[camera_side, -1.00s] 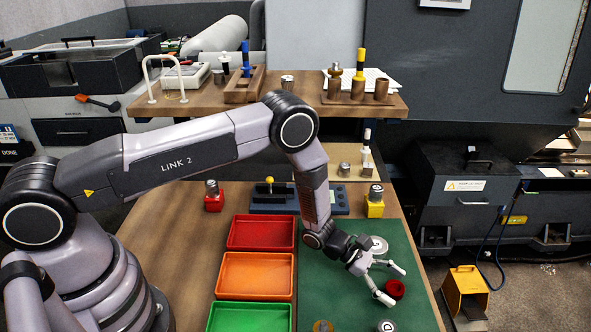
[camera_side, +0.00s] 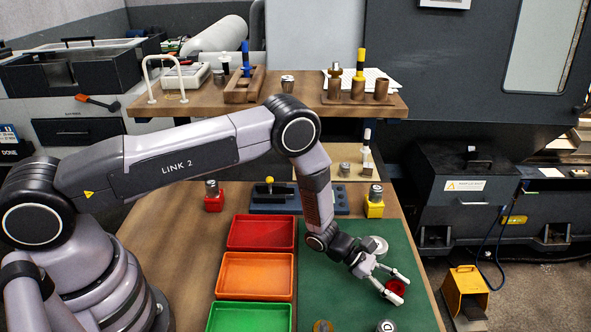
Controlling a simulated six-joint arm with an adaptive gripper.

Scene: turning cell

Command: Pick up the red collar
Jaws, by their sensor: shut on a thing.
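The red collar (camera_side: 397,287) is a small red ring at the right side of the green mat (camera_side: 345,297). My gripper (camera_side: 397,288) reaches down from the upper left and is shut on the red collar, with a finger on either side of it. The collar appears to be at mat level; I cannot tell whether it touches the mat. Part of its edge is hidden by the fingers.
A silver disc (camera_side: 379,246) lies just behind my gripper. Another metal part (camera_side: 387,326) and a brass-coloured part (camera_side: 322,326) are at the mat's front. Red (camera_side: 262,233), orange (camera_side: 256,275) and green (camera_side: 249,316) trays line the mat's left side.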

